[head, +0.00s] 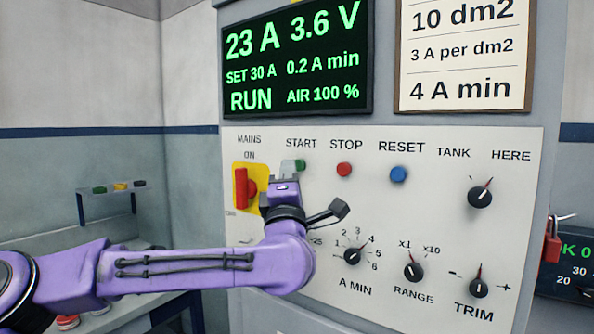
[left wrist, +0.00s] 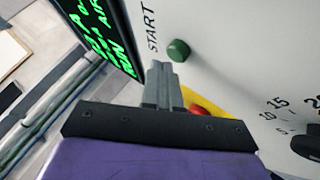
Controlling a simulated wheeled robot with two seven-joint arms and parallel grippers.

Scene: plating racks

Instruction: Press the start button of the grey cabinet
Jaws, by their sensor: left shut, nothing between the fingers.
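The grey cabinet (head: 430,145) faces me with a pale control panel. Its green start button (head: 301,165) sits under the START label, partly hidden by my left gripper (head: 286,180) in the head view. In the left wrist view the green button (left wrist: 178,50) shows whole, just beyond and slightly right of the closed fingertips (left wrist: 161,68). A small gap seems to lie between the fingertips and the button; I cannot tell its depth. My left gripper is shut and empty. My right gripper is not in view.
A red mains switch (head: 241,188) on a yellow plate is left of my gripper. A red stop button (head: 344,170) and blue reset button (head: 398,174) are to the right. Knobs are below. The display (head: 296,55) reads RUN, 23 A, 3.6 V.

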